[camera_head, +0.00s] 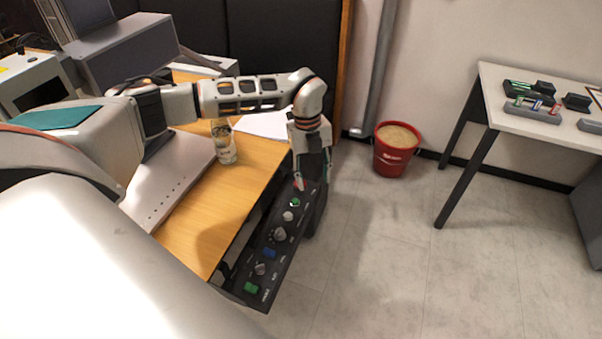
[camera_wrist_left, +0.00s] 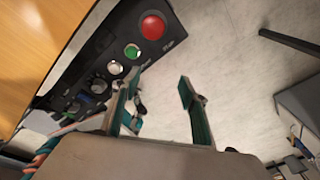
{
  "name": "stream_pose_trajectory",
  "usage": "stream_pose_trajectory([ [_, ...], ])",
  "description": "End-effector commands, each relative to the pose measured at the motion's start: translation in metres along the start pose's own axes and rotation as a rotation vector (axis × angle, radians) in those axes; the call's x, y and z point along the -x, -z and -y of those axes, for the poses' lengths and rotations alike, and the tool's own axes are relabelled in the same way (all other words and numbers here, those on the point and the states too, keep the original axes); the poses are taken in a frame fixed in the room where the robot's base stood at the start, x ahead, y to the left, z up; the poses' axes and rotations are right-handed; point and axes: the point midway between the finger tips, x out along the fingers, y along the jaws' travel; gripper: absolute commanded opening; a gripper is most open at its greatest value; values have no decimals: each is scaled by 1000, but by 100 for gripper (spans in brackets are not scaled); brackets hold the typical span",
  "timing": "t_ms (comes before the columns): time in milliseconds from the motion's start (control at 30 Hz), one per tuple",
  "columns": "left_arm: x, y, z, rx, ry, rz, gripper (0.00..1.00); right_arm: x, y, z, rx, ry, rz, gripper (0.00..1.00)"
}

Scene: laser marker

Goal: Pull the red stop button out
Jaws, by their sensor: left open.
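The red stop button (camera_wrist_left: 153,27) is a round red cap on the black control panel (camera_wrist_left: 118,27), near its end in the left wrist view. In the head view only a small red part of the button (camera_head: 299,184) shows beside my left gripper (camera_head: 312,172). My left gripper also shows in the left wrist view (camera_wrist_left: 158,82), its fingers spread with nothing between them. The button lies beyond the fingertips, apart from them, toward the top of that picture. My right gripper is not in view.
A green button (camera_wrist_left: 132,51) and several knobs run along the panel. A bottle (camera_head: 223,142) stands on the wooden table (camera_head: 255,155). A red bucket (camera_head: 391,160) and a white table (camera_head: 500,105) are at the right. The floor between is clear.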

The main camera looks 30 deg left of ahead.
Motion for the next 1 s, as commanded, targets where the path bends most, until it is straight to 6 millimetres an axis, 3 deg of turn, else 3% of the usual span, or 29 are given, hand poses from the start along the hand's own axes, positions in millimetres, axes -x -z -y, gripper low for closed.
stream_pose_trajectory([
  [33,10,-19,-7,38,-23,46,43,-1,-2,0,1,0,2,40],
  [100,20,-36,-15,80,-46,92,43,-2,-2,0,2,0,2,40],
  [200,24,-48,-22,112,-63,124,43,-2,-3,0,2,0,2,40],
  [700,-40,-58,-27,116,-66,127,43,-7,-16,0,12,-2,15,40],
  [1000,-49,-59,-27,114,-63,129,43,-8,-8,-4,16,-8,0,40],
])
